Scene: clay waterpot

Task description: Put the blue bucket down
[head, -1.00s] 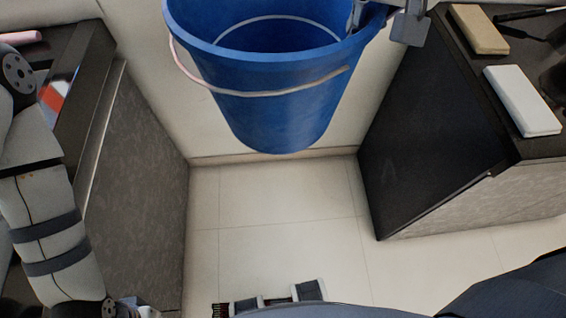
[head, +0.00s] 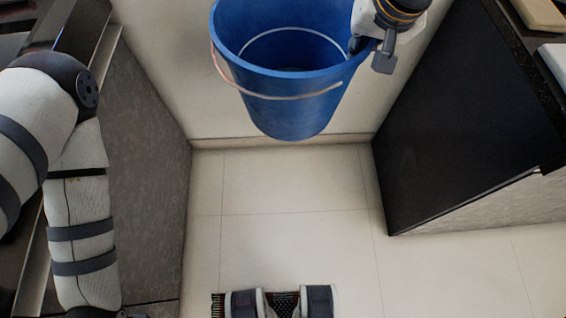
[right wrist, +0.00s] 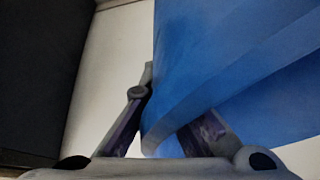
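The blue bucket (head: 290,95) is upright in the upper middle of the head view, with its pale wire handle hanging across its front. It is off the floor, in front of the pale wall. My right gripper (head: 368,45) is at the right side of the bucket's rim. In the right wrist view the bucket's blue wall (right wrist: 240,70) fills the right half, and the rim lies between the two fingers of my right gripper (right wrist: 165,115), which is closed on it. My left arm shows at the left of the head view, but its gripper is not in view.
The tiled floor (head: 290,215) below the bucket is clear. A grey cabinet side (head: 150,190) stands at left. A black cabinet side (head: 465,130) stands at right, with a tan block (head: 543,12) and a white block (head: 556,62) on top.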

